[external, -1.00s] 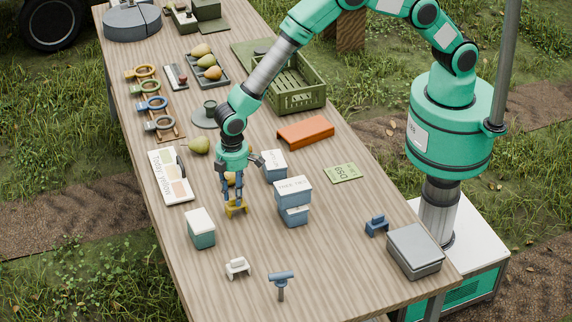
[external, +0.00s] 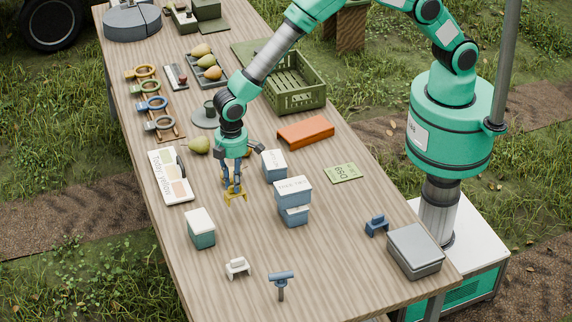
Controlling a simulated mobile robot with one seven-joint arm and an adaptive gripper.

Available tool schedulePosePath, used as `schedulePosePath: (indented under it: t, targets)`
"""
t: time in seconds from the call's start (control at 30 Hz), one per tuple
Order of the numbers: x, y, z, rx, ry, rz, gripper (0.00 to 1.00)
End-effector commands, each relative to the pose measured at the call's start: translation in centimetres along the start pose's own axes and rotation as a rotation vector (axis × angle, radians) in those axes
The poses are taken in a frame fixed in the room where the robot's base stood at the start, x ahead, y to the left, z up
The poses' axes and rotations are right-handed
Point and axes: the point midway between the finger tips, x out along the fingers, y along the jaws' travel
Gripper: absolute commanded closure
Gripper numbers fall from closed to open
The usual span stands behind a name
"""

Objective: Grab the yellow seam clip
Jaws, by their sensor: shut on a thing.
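My gripper (external: 234,187) points down over the middle of the table, left of the stacked blue boxes. It is shut on the yellow seam clip (external: 235,196), a small yellow piece with two short legs below the fingertips. The clip appears a little above the wooden table. The fingers hide the top part of the clip. A white clip (external: 238,268) and a blue clip (external: 376,225) of similar form stand apart on the table.
Blue boxes (external: 293,203) stand close to the right of my gripper. A teal box with a white lid (external: 201,229) stands at front left. A green crate (external: 290,83) and an orange block (external: 306,132) are farther back.

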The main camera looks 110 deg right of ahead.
Motion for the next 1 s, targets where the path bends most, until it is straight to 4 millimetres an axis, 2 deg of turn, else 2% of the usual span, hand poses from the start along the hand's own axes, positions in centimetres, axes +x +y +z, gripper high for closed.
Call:
schedulePosePath:
  t: [0.1, 0.33, 1.0]
  targets:
    - [-2.1, 0.0, -0.1, 0.0, 0.002, 0.0, 1.0]
    - [-4.5, 0.0, 0.0, 0.0, 0.001, 0.0, 1.0]
    - [-5.1, 0.0, 0.0, 0.0, 0.0, 0.0, 1.0]
